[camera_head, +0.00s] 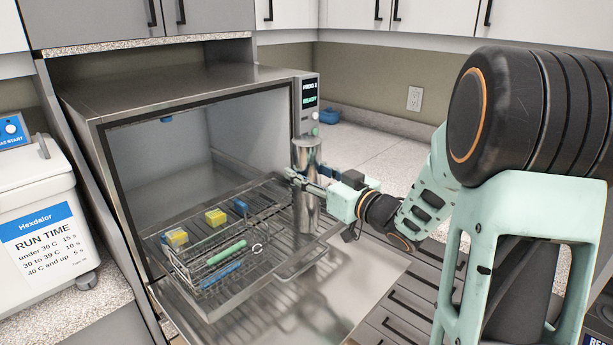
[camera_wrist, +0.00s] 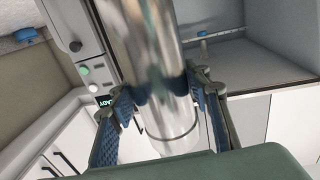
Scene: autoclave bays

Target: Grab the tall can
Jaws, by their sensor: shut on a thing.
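The tall can (camera_head: 306,200) is a shiny metal cylinder. It stands upright at the right end of the wire rack in the autoclave, near its open front. In the wrist view the can (camera_wrist: 150,45) runs down between my two fingers. My gripper (camera_head: 304,180) reaches it from the right and is shut around its middle. In the wrist view the blue finger pads of my gripper (camera_wrist: 160,95) press on both sides of the can. I cannot tell whether the can's base touches the rack.
The autoclave (camera_head: 190,82) is open, its door folded down in front. A wire basket (camera_head: 215,262) on the rack (camera_head: 305,262) holds yellow-topped blocks (camera_head: 215,217), a green tool and blue tools. The counter (camera_head: 370,150) behind my arm is mostly clear.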

